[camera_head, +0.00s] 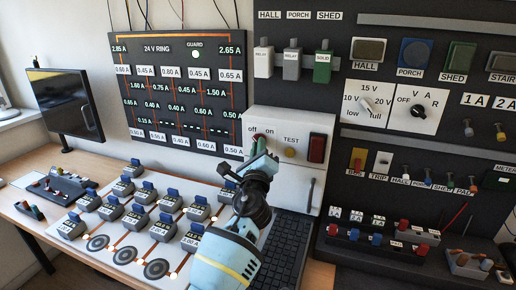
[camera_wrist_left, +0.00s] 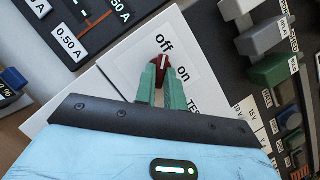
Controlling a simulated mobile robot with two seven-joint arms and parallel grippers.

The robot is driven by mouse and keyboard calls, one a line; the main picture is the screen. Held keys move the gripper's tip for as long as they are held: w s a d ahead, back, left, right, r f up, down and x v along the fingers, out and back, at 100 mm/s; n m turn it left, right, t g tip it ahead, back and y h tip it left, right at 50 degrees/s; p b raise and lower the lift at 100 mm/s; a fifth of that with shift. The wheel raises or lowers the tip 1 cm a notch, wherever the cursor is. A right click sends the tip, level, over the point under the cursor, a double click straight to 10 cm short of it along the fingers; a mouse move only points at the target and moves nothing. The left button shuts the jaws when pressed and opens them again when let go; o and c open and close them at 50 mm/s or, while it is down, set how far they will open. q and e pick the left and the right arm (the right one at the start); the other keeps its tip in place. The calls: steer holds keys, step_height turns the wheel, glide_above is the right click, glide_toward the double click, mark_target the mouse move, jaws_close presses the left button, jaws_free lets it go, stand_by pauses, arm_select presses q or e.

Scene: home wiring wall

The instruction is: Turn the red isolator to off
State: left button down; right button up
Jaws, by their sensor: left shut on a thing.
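The red isolator (camera_wrist_left: 162,61) is a small dark red knob with a pale pointer line, on a white panel (camera_head: 288,122) marked "off" and "on". My left gripper (camera_wrist_left: 160,80) has its green fingertips shut on the knob, one finger on each side. The pointer lies near the two labels; I cannot tell exactly which it points to. In the head view, my left gripper (camera_head: 259,150) reaches up from below to the panel's left part and mostly hides the knob. My right gripper is not in view.
On the same panel are a TEST button (camera_head: 290,152) and a red rocker switch (camera_head: 317,148). The 24 V ring board (camera_head: 125,95) stands to the left. Blue-topped switch blocks cover the sloping white board (camera_head: 90,235) below. A black keyboard (camera_head: 285,250) lies beside my arm.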

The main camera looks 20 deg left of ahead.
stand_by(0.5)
arm_select(q)
steer(key=c, duration=1.5)
jaws_free()
steer(key=shift+s, duration=0.1)
steer(key=v, duration=0.7)
steer(key=shift+s+d, duration=0.15)
steer(key=shift+s, duration=0.15)
steer(key=shift+f, duration=0.1)
